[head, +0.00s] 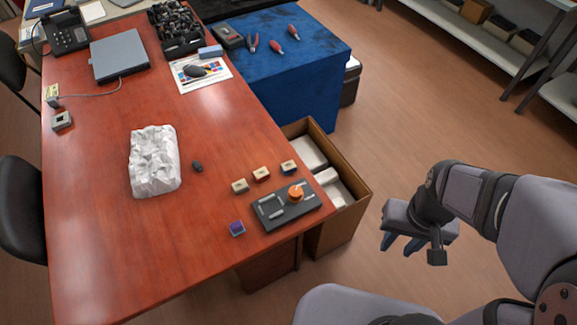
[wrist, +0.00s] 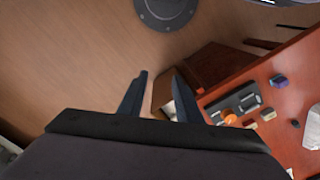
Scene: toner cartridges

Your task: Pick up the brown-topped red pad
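Three small tan- or brown-topped pads stand in a slanting row on the red-brown desk (head: 100,240) in the head view. The middle pad (head: 261,174) seems to have reddish sides, the left pad (head: 240,186) looks pale, and the right pad (head: 289,167) has dark bluish sides. At this size the colours are hard to tell. My gripper (head: 402,243) is off the desk to the right, over the floor, well apart from the pads. Its fingers are spread and empty, as the wrist view (wrist: 160,82) also shows.
A dark tray (head: 273,221) with an orange knob (head: 296,193) lies just in front of the pads, with a purple-topped cube (head: 237,228) to its left. A cardboard box (head: 352,208) stands beside the desk. Crumpled white material (head: 154,160) lies further left.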

